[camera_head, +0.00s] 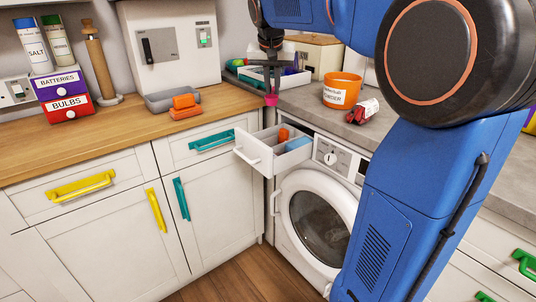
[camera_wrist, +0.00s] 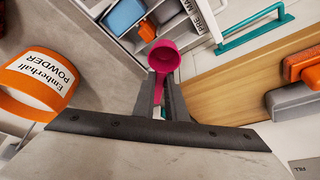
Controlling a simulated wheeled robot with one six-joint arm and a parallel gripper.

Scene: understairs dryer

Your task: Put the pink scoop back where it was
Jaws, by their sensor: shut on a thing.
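The pink scoop (camera_head: 271,99) hangs below my gripper (camera_head: 271,85) in the head view, near the front edge of the grey counter. In the wrist view the fingers of my gripper (camera_wrist: 161,98) are shut on the handle of the scoop (camera_wrist: 165,58), with its round cup beyond the fingertips. An orange tub (camera_head: 342,91) labelled powder stands on the grey counter; it also shows in the wrist view (camera_wrist: 36,82). The washer's detergent drawer (camera_head: 256,151) is pulled open below the scoop, with orange and blue pieces inside. The drawer's compartments partly show in the wrist view.
A red packet (camera_head: 362,111) lies beside the tub. A tray of coloured items (camera_head: 284,76) stands behind my gripper. The wooden counter's front is clear.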

